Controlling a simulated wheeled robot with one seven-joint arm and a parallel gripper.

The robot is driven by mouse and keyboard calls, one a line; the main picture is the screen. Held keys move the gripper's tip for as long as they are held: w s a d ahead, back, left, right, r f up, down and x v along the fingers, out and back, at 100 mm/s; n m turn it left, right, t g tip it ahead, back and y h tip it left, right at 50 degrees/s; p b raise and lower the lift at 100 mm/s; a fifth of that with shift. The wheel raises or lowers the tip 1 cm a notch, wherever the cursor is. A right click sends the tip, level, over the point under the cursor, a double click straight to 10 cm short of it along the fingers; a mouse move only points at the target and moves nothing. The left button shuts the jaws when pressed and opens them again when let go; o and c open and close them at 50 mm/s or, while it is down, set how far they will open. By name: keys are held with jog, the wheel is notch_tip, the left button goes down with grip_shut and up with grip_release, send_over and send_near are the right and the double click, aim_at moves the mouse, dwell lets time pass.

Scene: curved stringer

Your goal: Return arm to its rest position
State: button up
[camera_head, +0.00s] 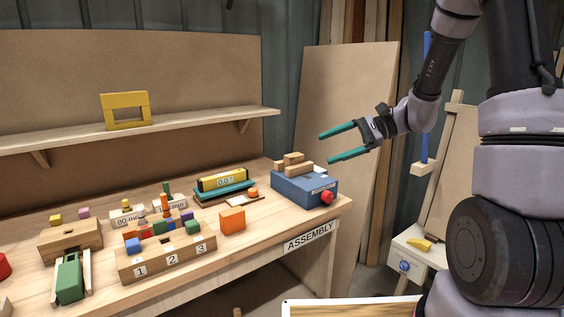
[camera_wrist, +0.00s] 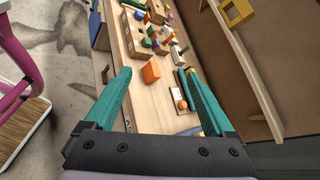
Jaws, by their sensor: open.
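My gripper (camera_head: 338,143) is open, with two teal fingers spread apart and nothing between them. In the head view it hangs in the air above and to the right of the blue box with the red button (camera_head: 305,187), apart from the workbench (camera_head: 270,225). In the wrist view my gripper (camera_wrist: 160,90) shows its fingers on either side of the bench, with an orange block (camera_wrist: 151,72) seen between and beyond them. My arm comes in from the upper right of the head view.
Wooden blocks, a numbered holder (camera_head: 168,262), an orange block (camera_head: 232,219) and a yellow display device (camera_head: 222,180) cover the bench. A shelf (camera_head: 60,140) holds a yellow frame (camera_head: 125,110). A leaning board (camera_head: 345,75) stands behind my gripper. A small white table (camera_head: 425,250) stands right.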

jog(key=s+d+r+n+t+h, duration=0.3)
jog(key=s+d+r+h, duration=0.2)
jog(key=s, duration=0.3)
jog(key=s+d+r+n+t+h, duration=0.3)
jog(key=s+d+r+h, duration=0.3)
jog(key=s+r, duration=0.2)
jog(key=shift+s+r+n, duration=0.25)
jog(key=shift+s+n, duration=0.25)
jog(key=shift+n, duration=0.1)
